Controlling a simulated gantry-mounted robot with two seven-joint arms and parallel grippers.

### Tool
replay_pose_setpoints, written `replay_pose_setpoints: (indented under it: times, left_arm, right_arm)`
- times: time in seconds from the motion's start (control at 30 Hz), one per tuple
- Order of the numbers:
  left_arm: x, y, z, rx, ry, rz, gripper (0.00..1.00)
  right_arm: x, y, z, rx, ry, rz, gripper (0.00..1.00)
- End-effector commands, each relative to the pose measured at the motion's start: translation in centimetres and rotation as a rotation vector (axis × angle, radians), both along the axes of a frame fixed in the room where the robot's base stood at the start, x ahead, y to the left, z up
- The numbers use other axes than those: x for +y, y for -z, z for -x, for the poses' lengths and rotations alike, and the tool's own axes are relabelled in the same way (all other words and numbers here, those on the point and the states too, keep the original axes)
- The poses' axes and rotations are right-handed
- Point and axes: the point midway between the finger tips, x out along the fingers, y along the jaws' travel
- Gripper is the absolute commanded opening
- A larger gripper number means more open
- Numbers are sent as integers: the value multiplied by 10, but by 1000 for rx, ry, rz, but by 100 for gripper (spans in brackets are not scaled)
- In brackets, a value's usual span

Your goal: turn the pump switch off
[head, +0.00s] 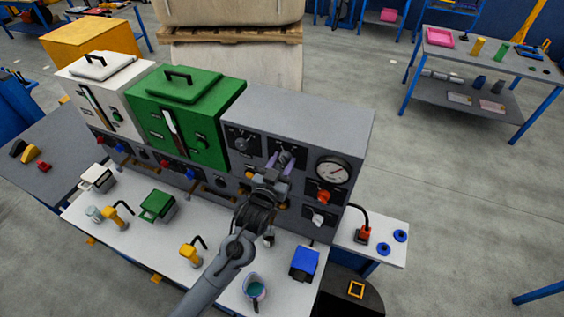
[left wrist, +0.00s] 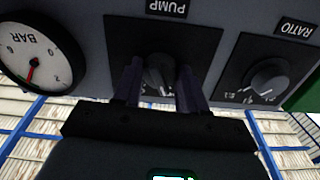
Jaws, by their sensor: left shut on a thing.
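The pump switch (left wrist: 158,76) is a dark rotary knob on a black plate, under a label reading PUMP that appears upside down in the left wrist view. My left gripper (left wrist: 160,82) has one finger on each side of the knob and is shut on it. In the head view my left gripper (head: 280,168) reaches the upper front of the grey panel (head: 300,115) and covers most of the switch. The knob's exact angle is hard to read. My right gripper is not in view.
A ratio knob (left wrist: 267,77) and a round BAR gauge (left wrist: 35,55) flank the switch. A red knob (head: 323,196) and a white switch (head: 318,217) sit below the gauge. A green machine (head: 190,105) stands left of the panel. A blue box (head: 304,263) is on the white bench.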

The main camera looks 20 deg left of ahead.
Motion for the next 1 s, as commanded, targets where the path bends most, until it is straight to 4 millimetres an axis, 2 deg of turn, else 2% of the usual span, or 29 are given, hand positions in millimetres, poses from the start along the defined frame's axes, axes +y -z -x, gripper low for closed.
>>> replay_pose_setpoints:
  times: [0.27,0.73,0.77,0.9,1.0]
  left_arm:
    - [0,1,0,3,0,79,11]
    - [0,1,0,4,-1,90,11]
    - [0,1,0,4,-1,90,46]
    - [0,1,0,4,0,90,67]
    - [0,1,0,3,0,89,67]
  right_arm:
    - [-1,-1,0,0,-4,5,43]
    - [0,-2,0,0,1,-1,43]
    - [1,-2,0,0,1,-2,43]
    - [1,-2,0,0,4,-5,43]
    - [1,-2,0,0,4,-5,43]
